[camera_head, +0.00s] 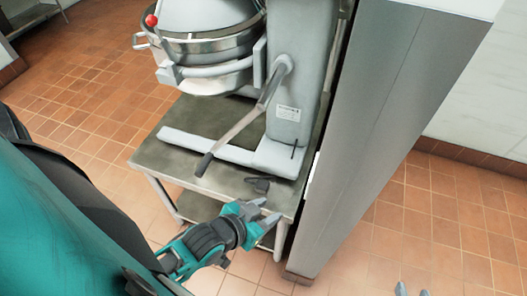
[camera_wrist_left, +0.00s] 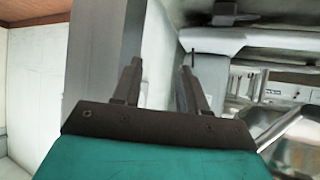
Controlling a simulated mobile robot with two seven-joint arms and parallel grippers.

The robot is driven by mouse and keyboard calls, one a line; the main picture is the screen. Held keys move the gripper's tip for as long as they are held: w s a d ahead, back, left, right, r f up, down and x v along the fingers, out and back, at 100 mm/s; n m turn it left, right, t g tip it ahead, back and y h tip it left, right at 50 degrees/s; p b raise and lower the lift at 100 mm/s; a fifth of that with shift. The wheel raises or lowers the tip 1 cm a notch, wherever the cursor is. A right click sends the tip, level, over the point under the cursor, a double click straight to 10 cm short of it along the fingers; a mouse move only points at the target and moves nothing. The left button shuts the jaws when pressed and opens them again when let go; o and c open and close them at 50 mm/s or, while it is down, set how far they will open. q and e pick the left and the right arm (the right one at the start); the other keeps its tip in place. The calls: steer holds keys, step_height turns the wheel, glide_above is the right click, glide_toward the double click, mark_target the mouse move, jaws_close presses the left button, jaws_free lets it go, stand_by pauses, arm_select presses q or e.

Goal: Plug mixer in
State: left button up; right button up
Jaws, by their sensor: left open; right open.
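The large grey mixer (camera_head: 300,70) with its steel bowl (camera_head: 205,60) stands on a metal table. A small black plug (camera_head: 258,184) lies on the tabletop near its front right corner, in front of the mixer's foot. My left gripper (camera_head: 262,212) is open and empty at the table's front edge, just in front of the plug. In the left wrist view the fingers (camera_wrist_left: 160,78) are apart with nothing between them. Only the grey fingertips of my right gripper (camera_head: 412,290) show at the bottom edge, apart and empty, far from the plug.
The metal table (camera_head: 215,178) has bare top around the plug. A tall grey panel (camera_head: 375,120) stands close along its right side, with a small white fitting (camera_head: 312,176) on its left face; whether it is a socket is unclear. Tiled floor (camera_head: 440,220) is open to the right.

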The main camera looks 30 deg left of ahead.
arm_select(q)
steer(key=shift+o, duration=0.8)
steer(key=shift+s+f, duration=0.1)
steer(key=shift+f, duration=0.05)
steer(key=shift+o, duration=0.8)
steer(key=shift+w+a+f, duration=0.1)
steer(key=shift+w+a, duration=0.05)
steer(key=shift+w, duration=0.2)
steer(key=shift+o, duration=1.2)
steer(key=w+a+n+g, duration=0.1)
steer(key=w+a+f+n+g+y+b, duration=0.1)
steer(key=w+a, duration=0.1)
steer(key=shift+g+b, duration=0.3)
steer(key=shift+g, duration=0.1)
steer(key=a+n, duration=0.1)
steer(key=a+n+g+y, duration=0.1)
steer(key=w+a+r+n+g+y, duration=0.1)
steer(key=a, duration=0.1)
steer(key=shift+a+b, duration=0.1)
steer(key=shift+b, duration=0.25)
